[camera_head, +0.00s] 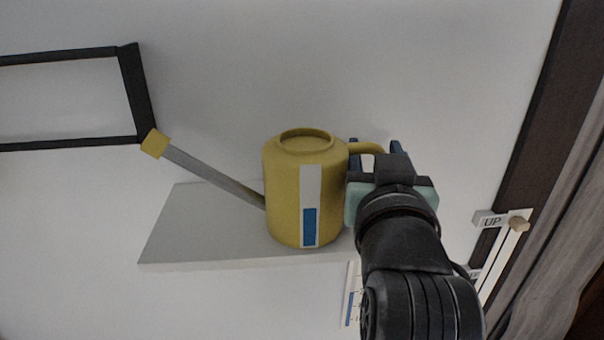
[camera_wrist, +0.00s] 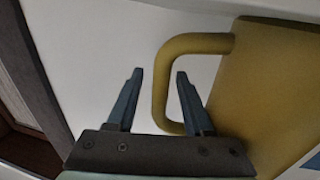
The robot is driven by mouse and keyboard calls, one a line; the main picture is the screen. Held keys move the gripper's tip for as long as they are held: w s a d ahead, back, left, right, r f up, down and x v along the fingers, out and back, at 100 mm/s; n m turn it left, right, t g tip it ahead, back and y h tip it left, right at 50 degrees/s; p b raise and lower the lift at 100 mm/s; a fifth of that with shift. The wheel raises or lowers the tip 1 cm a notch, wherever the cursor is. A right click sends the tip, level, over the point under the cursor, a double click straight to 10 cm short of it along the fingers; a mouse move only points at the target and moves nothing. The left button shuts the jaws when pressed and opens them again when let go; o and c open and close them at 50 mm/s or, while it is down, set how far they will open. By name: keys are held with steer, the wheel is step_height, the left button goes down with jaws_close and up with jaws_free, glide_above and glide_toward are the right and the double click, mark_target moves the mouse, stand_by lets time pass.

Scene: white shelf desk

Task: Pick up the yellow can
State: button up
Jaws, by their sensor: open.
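The yellow can (camera_head: 282,200) is a watering can with a grey spout to the left, a white and blue stripe on its body and a yellow handle on the right. It stands upright on the white shelf (camera_head: 190,225). My gripper (camera_head: 374,148) is at its right side, by the handle. In the wrist view, the can body (camera_wrist: 275,85) fills the right side. My open gripper (camera_wrist: 160,75) has one finger left of the handle's vertical bar and the other on its right, within the loop. Contact with the handle cannot be told.
A black frame (camera_head: 128,90) hangs on the wall at the upper left. The shelf left of the can is bare.

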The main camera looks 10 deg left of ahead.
steer(key=shift+s+r, duration=0.15)
steer(key=shift+s, duration=0.2)
steer(key=shift+c, duration=0.4)
steer(key=shift+s+d, duration=0.1)
steer(key=shift+s, duration=0.1)
steer(key=shift+c, duration=1.1)
steer(key=shift+w, duration=0.4)
jaws_close()
steer(key=shift+s, duration=0.1)
